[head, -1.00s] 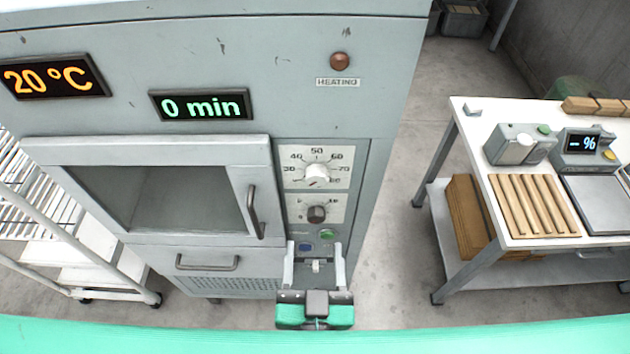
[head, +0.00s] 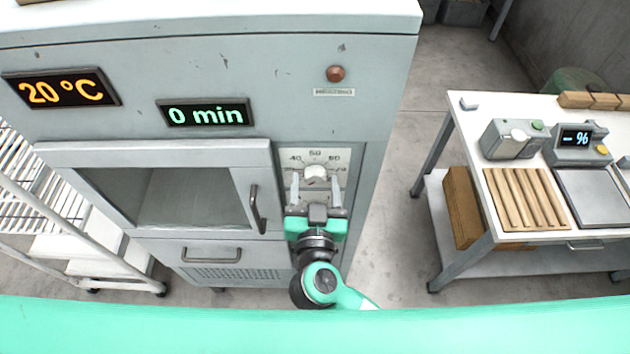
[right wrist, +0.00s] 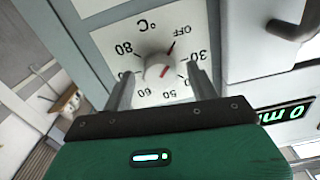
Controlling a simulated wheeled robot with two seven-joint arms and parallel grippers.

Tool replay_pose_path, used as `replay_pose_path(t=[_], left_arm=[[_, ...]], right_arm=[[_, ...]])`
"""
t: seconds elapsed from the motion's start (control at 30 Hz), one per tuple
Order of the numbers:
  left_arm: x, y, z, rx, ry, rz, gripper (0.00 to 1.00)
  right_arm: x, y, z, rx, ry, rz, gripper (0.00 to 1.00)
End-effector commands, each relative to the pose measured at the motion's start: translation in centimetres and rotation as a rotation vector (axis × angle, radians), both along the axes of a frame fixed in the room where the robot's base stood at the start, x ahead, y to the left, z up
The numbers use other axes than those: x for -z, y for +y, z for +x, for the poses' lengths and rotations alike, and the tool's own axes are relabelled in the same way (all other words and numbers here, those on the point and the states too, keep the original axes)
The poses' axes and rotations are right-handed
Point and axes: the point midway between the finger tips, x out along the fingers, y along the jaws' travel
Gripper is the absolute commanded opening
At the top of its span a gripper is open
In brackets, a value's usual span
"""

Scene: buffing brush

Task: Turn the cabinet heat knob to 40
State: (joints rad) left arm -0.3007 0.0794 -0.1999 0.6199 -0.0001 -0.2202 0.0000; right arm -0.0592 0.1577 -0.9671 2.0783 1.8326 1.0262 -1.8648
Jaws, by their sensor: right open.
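The white cabinet heat knob (head: 315,173) is on the grey cabinet's control panel, on a dial marked from OFF to 80. It also shows in the right wrist view (right wrist: 160,67), where its pointer seems to be toward OFF. My right gripper (head: 314,188) is open in front of the dial, with a finger on each side of the knob. In the right wrist view the fingers (right wrist: 159,82) stand apart with the knob between and beyond their tips; contact is not visible. The temperature display (head: 62,90) reads 20 °C. My left gripper is not in view.
The timer display (head: 205,112) reads 0 min. The heating lamp (head: 336,73) looks unlit. A door handle (head: 257,208) sticks out left of the panel. The lower knob and buttons are hidden behind my gripper. A white table (head: 480,200) stands right, across clear floor.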

Motion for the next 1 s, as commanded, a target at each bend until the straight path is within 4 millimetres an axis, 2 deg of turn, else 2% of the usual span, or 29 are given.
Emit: replay_pose_path(t=[0.27, 0.5, 0.77, 1.0], left_arm=[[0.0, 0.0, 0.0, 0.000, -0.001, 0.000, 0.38], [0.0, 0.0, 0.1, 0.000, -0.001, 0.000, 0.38], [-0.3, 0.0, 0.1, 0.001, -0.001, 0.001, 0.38], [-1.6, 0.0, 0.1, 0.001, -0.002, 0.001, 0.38]], right_arm=[[0.0, 0.0, 0.2, 0.000, 0.000, 0.001, 0.59], [0.0, 0.0, 0.2, 0.000, 0.000, 0.001, 0.14], [-0.1, 0.0, 0.1, 0.001, 0.000, 0.020, 0.14], [-0.3, 0.0, 0.1, 0.003, 0.003, 0.126, 0.14]])
